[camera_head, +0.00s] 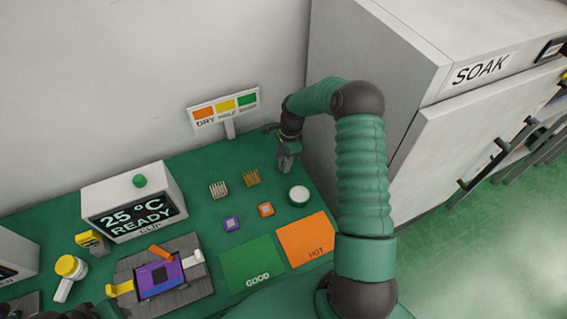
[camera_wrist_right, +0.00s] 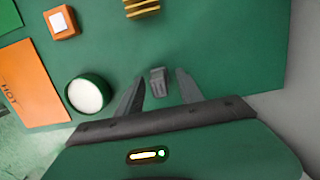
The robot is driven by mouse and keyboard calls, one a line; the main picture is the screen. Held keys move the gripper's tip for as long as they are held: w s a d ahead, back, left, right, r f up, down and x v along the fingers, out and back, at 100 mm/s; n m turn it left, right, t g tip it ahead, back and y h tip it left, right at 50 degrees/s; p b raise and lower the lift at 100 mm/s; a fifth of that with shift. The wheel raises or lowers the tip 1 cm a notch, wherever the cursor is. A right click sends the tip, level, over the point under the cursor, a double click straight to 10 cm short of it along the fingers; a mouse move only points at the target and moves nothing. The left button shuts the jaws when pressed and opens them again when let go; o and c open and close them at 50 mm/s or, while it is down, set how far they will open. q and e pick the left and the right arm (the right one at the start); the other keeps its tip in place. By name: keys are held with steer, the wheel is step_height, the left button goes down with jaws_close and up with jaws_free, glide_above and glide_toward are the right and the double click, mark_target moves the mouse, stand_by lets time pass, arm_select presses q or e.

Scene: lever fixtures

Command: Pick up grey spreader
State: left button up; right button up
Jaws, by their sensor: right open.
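The grey spreader (camera_wrist_right: 158,82) is a small grey piece in the right wrist view, on the green table top. It lies between the two fingers of my right gripper (camera_wrist_right: 160,76), with a gap on either side. My right gripper is open and its fingers point toward the table. In the head view the right gripper (camera_head: 285,160) is at the back right of the table, near the white cabinet. There the spreader cannot be told apart from the gripper. Dark parts at the lower left edge of the head view may be my left arm; its jaws do not show clearly.
A round white-topped green pot (camera_head: 299,195) stands close by. Brass combs (camera_head: 251,178), an orange block (camera_head: 266,210) and a purple block (camera_head: 232,224) are left of the gripper. An orange HOT mat (camera_head: 306,240) lies in front. The SOAK cabinet (camera_head: 380,80) is right.

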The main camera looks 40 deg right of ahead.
mark_target(282, 158)
steer(key=shift+a, duration=0.1)
steer(key=shift+c, duration=1.3)
steer(key=shift+r, duration=0.1)
jaws_close()
steer(key=shift+r, duration=0.6)
step_height(282, 158, up, 2)
steer(key=shift+r+b, duration=0.2)
steer(key=shift+b, duration=0.2)
steer(key=s+a, duration=0.3)
steer(key=s, duration=0.4)
steer(key=s+a+r+b, duration=0.1)
steer(key=s+a, duration=0.3)
steer(key=s, duration=0.3)
steer(key=shift+s+r, duration=0.2)
